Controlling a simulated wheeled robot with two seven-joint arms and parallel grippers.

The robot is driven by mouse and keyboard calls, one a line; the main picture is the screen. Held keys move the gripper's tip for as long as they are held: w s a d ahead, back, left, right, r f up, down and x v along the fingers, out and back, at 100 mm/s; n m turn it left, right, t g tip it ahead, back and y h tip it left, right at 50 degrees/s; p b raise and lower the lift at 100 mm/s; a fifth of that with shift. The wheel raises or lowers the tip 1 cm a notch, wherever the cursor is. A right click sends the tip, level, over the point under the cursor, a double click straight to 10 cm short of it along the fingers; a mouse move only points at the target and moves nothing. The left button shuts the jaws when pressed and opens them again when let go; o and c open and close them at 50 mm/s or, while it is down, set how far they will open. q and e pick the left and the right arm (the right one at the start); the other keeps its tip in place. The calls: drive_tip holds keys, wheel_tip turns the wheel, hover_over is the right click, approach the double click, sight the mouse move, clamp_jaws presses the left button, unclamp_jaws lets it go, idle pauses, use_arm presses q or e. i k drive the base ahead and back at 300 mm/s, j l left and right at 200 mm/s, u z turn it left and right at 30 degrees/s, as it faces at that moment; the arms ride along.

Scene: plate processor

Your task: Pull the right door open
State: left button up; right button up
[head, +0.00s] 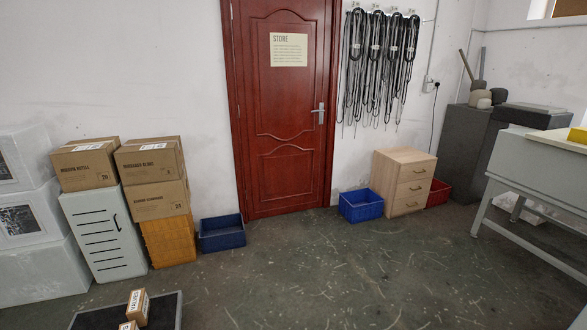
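A red-brown wooden door (285,120) stands shut in its frame in the far wall, in the middle of the head view. It has a metal lever handle (320,112) on its right side and a paper sign reading STORE (289,50) near the top. It is the only room door in view. Neither of my grippers shows in this view.
Blue bins stand left (221,232) and right (361,205) of the door. Stacked cardboard boxes (153,160) are at left, a wooden drawer cabinet (404,182) and grey table (540,160) at right. A dark tray (165,308) is front left. The middle floor is clear.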

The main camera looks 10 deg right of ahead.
sight(281, 48)
drive_tip(key=i+l+z, duration=0.1)
drive_tip(key=i+z, duration=0.35)
drive_tip(key=i, duration=1.15)
